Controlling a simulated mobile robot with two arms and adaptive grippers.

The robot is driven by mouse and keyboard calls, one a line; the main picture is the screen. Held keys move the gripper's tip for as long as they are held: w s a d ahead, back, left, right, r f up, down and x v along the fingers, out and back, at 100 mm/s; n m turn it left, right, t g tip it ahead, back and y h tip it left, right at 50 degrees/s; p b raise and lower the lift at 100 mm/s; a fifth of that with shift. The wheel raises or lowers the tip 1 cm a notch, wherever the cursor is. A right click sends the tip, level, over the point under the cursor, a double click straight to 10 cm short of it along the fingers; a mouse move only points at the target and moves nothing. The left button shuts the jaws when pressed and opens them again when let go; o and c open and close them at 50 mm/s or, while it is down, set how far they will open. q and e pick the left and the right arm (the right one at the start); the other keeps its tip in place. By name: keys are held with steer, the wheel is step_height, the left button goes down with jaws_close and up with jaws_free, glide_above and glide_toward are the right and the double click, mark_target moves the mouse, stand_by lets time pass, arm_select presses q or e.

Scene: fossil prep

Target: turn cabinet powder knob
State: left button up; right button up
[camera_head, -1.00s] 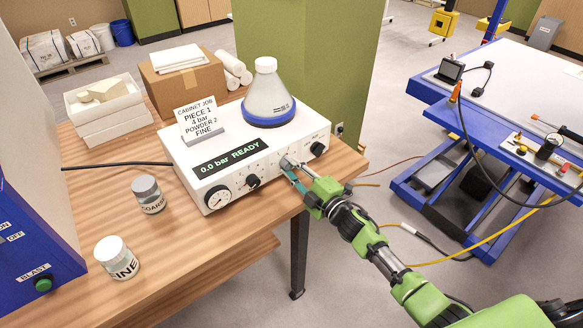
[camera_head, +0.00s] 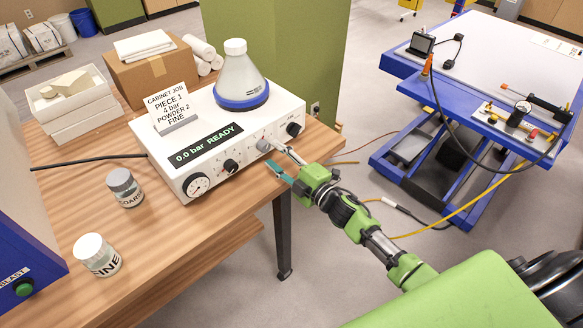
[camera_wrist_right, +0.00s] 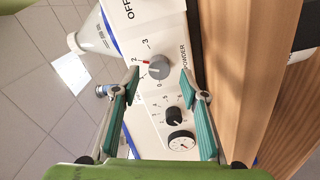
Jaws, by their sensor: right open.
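The powder knob (camera_head: 263,145) is a grey dial on the front of the white cabinet control box (camera_head: 165,160). In the right wrist view the grey knob (camera_wrist_right: 158,68) shows by the word POWDER, with numbers around it. My right gripper (camera_head: 277,159) is open in front of the box. In the wrist view its teal-padded fingers (camera_wrist_right: 160,84) lie on either side of the knob, with gaps between. A job card (camera_head: 172,108) on the box reads 4 bar, powder 2, fine. The display (camera_head: 204,145) reads 0.0 bar READY. My left gripper is out of view.
A black knob (camera_head: 231,165) and a round gauge (camera_head: 197,185) sit left of the powder knob; another black knob (camera_head: 293,129) is to its right. A flask (camera_head: 240,80) stands on the box. COARSE (camera_head: 125,187) and FINE (camera_head: 98,255) jars stand on the wooden table (camera_head: 190,240).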

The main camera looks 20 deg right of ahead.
steer(key=v, duration=0.8)
steer(key=shift+s, duration=0.35)
